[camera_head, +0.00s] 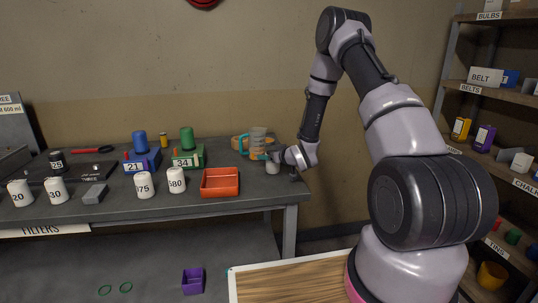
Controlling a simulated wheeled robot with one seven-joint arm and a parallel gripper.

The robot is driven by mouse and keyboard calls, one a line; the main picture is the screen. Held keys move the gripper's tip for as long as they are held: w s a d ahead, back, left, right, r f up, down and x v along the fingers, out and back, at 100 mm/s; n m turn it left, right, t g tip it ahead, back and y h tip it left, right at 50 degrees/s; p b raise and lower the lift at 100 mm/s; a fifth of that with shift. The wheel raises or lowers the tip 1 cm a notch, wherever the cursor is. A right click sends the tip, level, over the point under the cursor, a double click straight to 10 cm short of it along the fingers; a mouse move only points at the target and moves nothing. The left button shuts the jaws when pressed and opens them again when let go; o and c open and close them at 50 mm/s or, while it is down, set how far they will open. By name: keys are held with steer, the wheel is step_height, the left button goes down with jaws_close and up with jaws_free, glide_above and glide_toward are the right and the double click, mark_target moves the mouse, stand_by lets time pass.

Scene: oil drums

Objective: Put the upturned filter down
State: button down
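A small whitish cylinder (272,168), which looks like a filter, is at the right end of the workbench. My gripper (275,158) is right at its upper part and covers its top. The fingers are too small and too overlapped to show whether they are closed on it. I cannot tell whether it touches the bench or which way up it is. White filters stand upright on the bench: "20" (20,193), "30" (56,190), "075" (145,185) and "580" (176,180). A dark filter marked "25" (57,161) stands at the back left.
An orange-red tray (220,190) lies left of my gripper. A clear jug (258,142) with a teal handle stands close behind it. Blue "21" (142,160) and green "34" (187,157) holders stand further left. Shelves (500,98) line the right side.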

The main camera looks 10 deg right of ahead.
jaws_free()
steer(key=shift+f, duration=0.15)
